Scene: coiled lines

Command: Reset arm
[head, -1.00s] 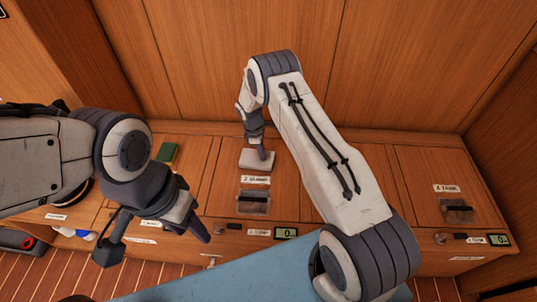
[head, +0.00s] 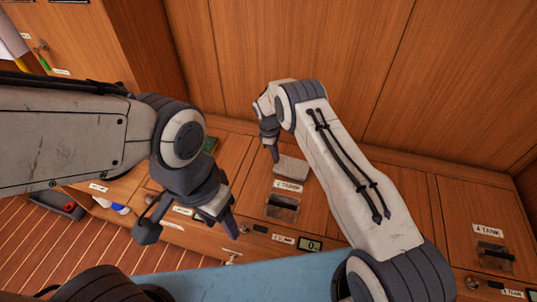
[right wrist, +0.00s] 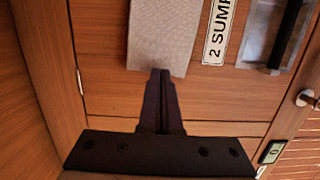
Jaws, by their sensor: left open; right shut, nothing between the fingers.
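My left gripper (head: 226,222) points down in front of the wooden counter in the head view, open, with nothing seen in it. My right gripper (head: 275,154) reaches over the counter, shut and empty. Its closed fingertips also show in the right wrist view (right wrist: 161,74). They are just at the near end of a pale, textured flat block (right wrist: 163,35) in that picture; I cannot tell whether they touch it. In the head view this block (head: 291,168) lies beside the right fingertips, behind a label reading 2 SUMP (right wrist: 216,32).
A clear-covered switch box (head: 283,207) and a small display (head: 310,245) sit in front of the block. A similar box (head: 494,254) is at the right, labelled TANK. A blue surface (head: 250,277) is in front.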

